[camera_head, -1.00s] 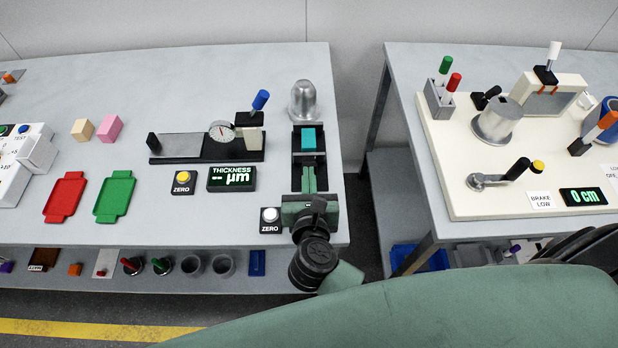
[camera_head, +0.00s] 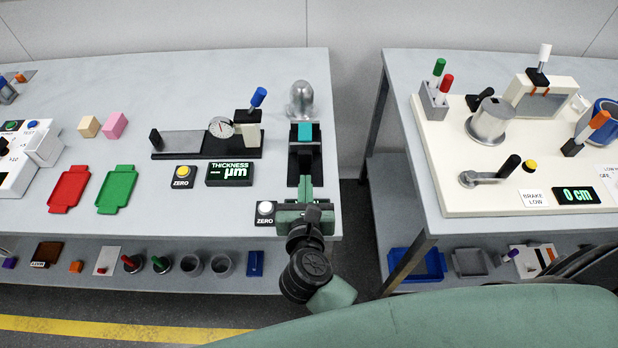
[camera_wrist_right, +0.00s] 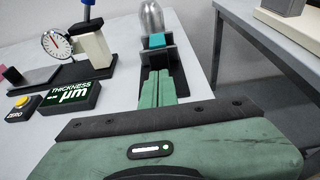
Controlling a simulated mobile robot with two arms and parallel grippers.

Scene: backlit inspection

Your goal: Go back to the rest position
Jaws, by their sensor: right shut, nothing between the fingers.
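My right gripper (camera_head: 305,182) is at the front edge of the left table, in front of a black holder (camera_head: 293,165) with a teal block (camera_head: 305,133) in it. Its two green fingers are shut side by side with nothing between them. The right wrist view shows the shut fingers (camera_wrist_right: 160,85) pointing at the holder, with the teal block (camera_wrist_right: 157,40) beyond the tips and apart from them. My left gripper is not in view.
A white zero button (camera_head: 265,208) lies just left of my right gripper. The thickness display (camera_head: 229,173) and dial gauge (camera_head: 221,128) stand further left. A silver dome (camera_head: 302,100) stands behind the holder. A gap separates the right table (camera_head: 398,75).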

